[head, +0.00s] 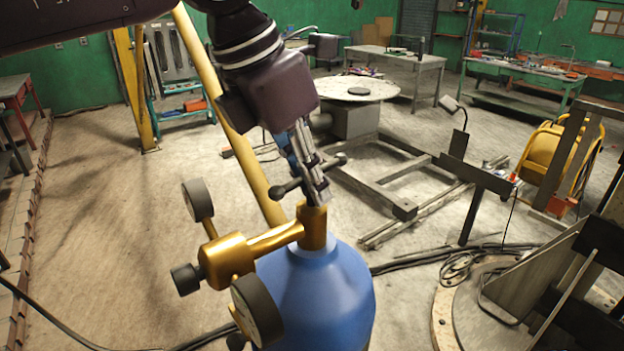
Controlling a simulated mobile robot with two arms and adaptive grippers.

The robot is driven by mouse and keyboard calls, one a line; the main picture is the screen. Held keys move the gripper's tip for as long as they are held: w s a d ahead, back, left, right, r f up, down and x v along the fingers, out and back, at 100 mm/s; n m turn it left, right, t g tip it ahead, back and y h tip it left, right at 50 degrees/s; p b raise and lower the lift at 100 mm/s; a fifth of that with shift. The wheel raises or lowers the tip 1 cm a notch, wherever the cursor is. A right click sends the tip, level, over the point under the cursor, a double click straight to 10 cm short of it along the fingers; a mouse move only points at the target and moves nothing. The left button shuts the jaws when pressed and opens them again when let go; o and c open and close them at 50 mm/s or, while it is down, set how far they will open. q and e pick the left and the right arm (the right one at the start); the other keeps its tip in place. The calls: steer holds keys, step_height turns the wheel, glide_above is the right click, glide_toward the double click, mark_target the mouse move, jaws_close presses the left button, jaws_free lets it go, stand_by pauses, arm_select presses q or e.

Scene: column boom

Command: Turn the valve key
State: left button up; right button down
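The valve key (287,188) is a dark T-bar with a rounded knob at each end. It sits above the brass valve (313,225) on top of a blue gas cylinder (318,290). My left gripper (317,188) comes down from above, and its fingers look closed around the middle of the bar. The bar sticks out on both sides of the fingers, lower on the left and higher on the right. The fingers hide the key's middle and part of its stem. My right gripper is not in view.
A brass regulator (226,259) with two dark gauges, upper (198,199) and lower (257,310), juts left from the valve. A yellow post (225,110) rises behind it. A metal frame (375,180) and a round-topped stand (358,90) stand behind right. Floor at left is mostly clear.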

arm_select(q)
jaws_close()
steer(key=shift+f, duration=0.1)
steer(key=shift+m+g+h+b, duration=0.3)
steer(key=shift+m+b, duration=0.35)
steer(key=shift+m, duration=0.25)
steer(key=o, duration=0.6)
jaws_free()
steer(key=shift+c, duration=0.2)
